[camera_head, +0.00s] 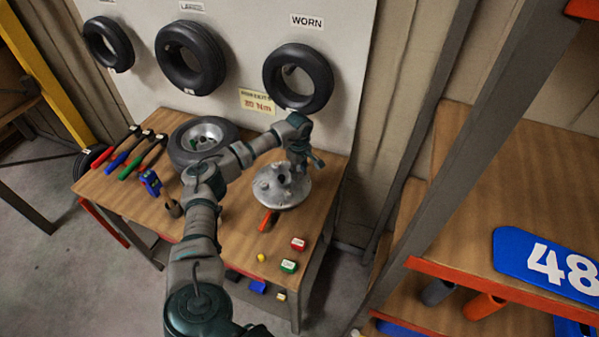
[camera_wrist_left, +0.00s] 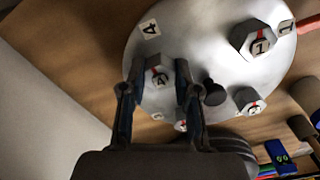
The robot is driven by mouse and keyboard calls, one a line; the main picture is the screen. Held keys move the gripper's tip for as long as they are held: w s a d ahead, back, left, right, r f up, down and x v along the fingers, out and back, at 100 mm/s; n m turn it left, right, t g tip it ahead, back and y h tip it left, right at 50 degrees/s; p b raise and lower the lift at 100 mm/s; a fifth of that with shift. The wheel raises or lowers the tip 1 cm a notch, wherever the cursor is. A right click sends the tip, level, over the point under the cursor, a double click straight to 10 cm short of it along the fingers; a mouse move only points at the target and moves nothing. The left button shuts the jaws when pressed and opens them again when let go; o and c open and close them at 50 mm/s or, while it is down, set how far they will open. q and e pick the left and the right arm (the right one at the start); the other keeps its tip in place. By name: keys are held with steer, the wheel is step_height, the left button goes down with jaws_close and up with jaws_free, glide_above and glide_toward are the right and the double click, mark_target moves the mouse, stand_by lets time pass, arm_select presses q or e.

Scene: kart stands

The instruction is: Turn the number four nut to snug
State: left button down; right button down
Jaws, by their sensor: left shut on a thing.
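The round silver hub plate (camera_head: 290,200) lies on the wooden workbench, near its right end in the head view. In the left wrist view the plate (camera_wrist_left: 205,45) carries several hex nuts with numbered faces and red marks. The number four nut (camera_wrist_left: 160,74) sits between the fingers of my left gripper (camera_wrist_left: 158,90), which is shut on it. A number one nut (camera_wrist_left: 261,42) stands to its right. Another nut (camera_wrist_left: 250,102) is lower right, its number hard to read. In the head view my left gripper (camera_head: 304,160) is over the plate's back right part. My right gripper is not in view.
The workbench (camera_head: 225,245) also holds a wheel (camera_head: 185,155), red, blue and green-handled tools (camera_head: 130,148), a blue device (camera_head: 151,183), a red box (camera_head: 298,244) and a green box (camera_head: 288,266). Tyres hang on the board behind. A shelf (camera_head: 460,275) stands at right.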

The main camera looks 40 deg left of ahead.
mark_target(298, 171)
arm_select(q)
steer(key=shift+a+m, duration=0.15)
steer(key=shift+m, duration=0.35)
steer(key=c, duration=0.9)
jaws_free()
steer(key=shift+c, duration=0.2)
steer(key=shift+o, duration=0.5)
steer(key=shift+w+a+f, duration=0.1)
steer(key=shift+a, duration=0.1)
steer(key=shift+r, duration=0.4)
step_height(298, 171, up, 11)
steer(key=shift+a, duration=0.15)
steer(key=shift+w, duration=0.1)
